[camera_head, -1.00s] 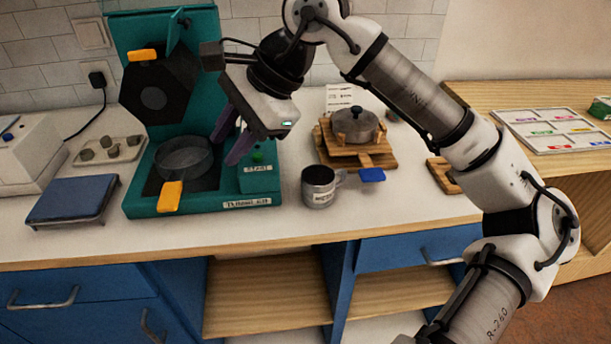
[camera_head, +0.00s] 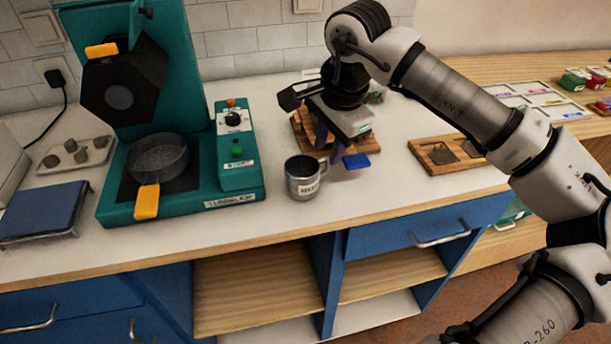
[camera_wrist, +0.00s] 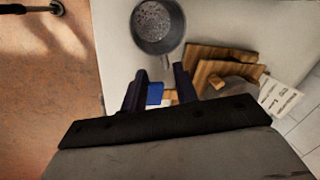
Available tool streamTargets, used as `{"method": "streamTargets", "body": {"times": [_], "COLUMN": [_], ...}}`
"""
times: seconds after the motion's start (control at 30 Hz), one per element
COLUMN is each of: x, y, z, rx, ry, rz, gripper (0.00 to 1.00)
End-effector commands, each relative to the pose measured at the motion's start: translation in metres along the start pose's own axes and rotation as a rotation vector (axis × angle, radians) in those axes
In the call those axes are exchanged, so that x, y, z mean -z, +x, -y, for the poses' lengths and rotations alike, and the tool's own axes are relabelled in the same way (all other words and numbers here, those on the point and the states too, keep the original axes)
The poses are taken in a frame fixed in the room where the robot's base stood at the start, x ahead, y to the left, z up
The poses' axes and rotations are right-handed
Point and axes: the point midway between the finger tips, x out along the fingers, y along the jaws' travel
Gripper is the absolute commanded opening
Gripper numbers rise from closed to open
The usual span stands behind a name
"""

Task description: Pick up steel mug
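The steel mug (camera_head: 304,178) stands upright on the white counter, right of the green machine, with a label on its front. In the wrist view the mug (camera_wrist: 158,24) shows from above, its handle pointing toward my fingers. My gripper (camera_head: 328,155) is just right of the mug and above the counter, fingers pointing down. In the wrist view the two dark fingers of my gripper (camera_wrist: 158,82) are spread apart with nothing held between them. The mug lies beyond the fingertips. Whether a finger touches the handle I cannot tell.
The green machine (camera_head: 238,178) with its orange handle (camera_head: 147,202) stands left of the mug. A blue-tipped object (camera_head: 356,161) and wooden boards (camera_wrist: 222,62) lie close by my gripper. Another wooden board (camera_head: 432,165) lies to the right. The counter's front edge is near.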

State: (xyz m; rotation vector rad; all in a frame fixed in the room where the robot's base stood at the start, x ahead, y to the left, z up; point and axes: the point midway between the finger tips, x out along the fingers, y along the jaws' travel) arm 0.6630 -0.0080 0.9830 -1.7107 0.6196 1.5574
Motion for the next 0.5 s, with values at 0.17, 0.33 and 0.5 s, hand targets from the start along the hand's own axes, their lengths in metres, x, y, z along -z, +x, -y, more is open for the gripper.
{"method": "streamTargets", "body": {"times": [0.17, 0.33, 0.5], "x": [-0.001, -0.002, -0.002], "y": [0.013, 0.040, 0.054], "z": [0.004, 0.008, 0.008], "rx": [0.000, 0.000, 0.001], "ry": [-0.002, -0.002, -0.001], "rz": [0.003, 0.004, 0.002], "gripper": [0.30, 0.30, 0.30]}}
